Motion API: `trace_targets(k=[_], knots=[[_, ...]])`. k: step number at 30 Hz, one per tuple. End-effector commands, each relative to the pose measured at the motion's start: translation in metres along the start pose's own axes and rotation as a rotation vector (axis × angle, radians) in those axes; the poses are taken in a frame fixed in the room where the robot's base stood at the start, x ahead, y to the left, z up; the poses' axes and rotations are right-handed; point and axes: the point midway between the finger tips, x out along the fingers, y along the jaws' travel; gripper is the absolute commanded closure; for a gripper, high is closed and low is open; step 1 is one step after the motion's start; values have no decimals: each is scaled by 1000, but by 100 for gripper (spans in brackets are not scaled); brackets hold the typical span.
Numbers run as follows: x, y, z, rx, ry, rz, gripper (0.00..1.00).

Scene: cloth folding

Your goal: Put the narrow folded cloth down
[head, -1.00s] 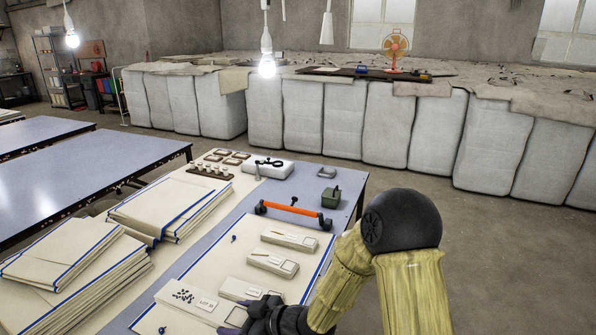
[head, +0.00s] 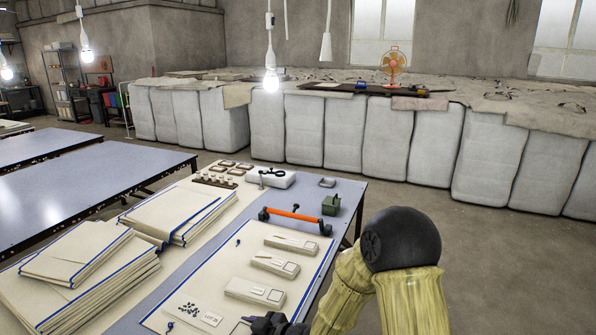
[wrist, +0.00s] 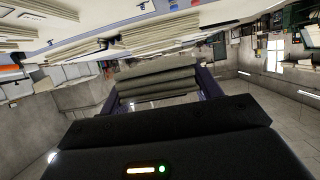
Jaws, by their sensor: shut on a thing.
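My gripper (head: 262,324) is at the bottom edge of the head view, by the near right part of a pale mat with a blue border (head: 160,324). In the wrist view the two dark fingers of my gripper (wrist: 160,92) stand on either side of a narrow folded cloth (wrist: 160,78). The cloth is beige-grey, in several stacked layers, and the jaws are shut on it. In the head view I cannot make out the held cloth. Whether it touches anything below is not shown.
Three slim pale bundles lie on the mat, the nearest (head: 255,292) close to my gripper. Dark bits (head: 188,309) and a label (head: 211,319) lie at its near end. Stacks of blue-edged cloth (head: 178,215) stand left. An orange-handled tool (head: 295,215) lies beyond.

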Motion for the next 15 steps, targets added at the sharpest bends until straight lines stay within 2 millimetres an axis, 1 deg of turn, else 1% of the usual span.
trace_targets(k=[10, 13, 15], knots=[[-3, 40, 27, 65, -1, 158, 62], [-5, 58, 41, 95, -2, 228, 62], [-9, 74, 55, 122, -4, 294, 62]])
